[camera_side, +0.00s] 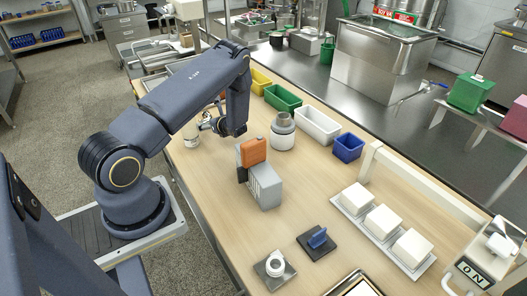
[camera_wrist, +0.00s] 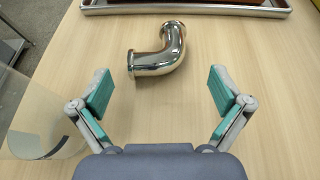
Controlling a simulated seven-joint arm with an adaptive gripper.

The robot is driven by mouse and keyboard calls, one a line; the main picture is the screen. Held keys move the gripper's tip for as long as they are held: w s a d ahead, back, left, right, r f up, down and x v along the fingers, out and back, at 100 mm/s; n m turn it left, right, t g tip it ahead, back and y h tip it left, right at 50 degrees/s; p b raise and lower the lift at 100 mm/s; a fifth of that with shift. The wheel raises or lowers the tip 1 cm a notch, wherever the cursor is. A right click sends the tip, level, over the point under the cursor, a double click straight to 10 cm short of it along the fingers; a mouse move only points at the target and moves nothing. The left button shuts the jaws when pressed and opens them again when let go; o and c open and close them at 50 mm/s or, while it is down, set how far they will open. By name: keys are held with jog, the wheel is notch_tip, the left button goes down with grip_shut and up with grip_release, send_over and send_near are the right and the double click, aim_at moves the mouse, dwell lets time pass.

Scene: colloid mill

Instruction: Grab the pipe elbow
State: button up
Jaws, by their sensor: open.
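The pipe elbow (camera_wrist: 160,56) is a shiny, bent metal tube with a flange at each end. It lies on the wooden table in the wrist view, ahead of my gripper (camera_wrist: 161,91) and slightly left of centre between the fingers. One end faces left and the other points up and away. My gripper is open, with teal pads set wide apart and nothing between them. The elbow lies beyond the fingertips, apart from both. In the side view my gripper is partly hidden by my arm, and I cannot clearly make out the elbow there.
A transparent round vessel (camera_wrist: 36,130) stands close to the left finger. A metal-rimmed tray (camera_wrist: 185,11) lies beyond the elbow. In the side view, a grey-and-white mill part (camera_side: 283,133), a grey-and-orange block (camera_side: 265,185) and coloured bins (camera_side: 317,127) stand to the right of my gripper.

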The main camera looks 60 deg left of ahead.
aim_at(206, 119)
jog(key=x, duration=0.5)
jog(key=shift+a+r, duration=0.1)
jog(key=c, duration=1.3)
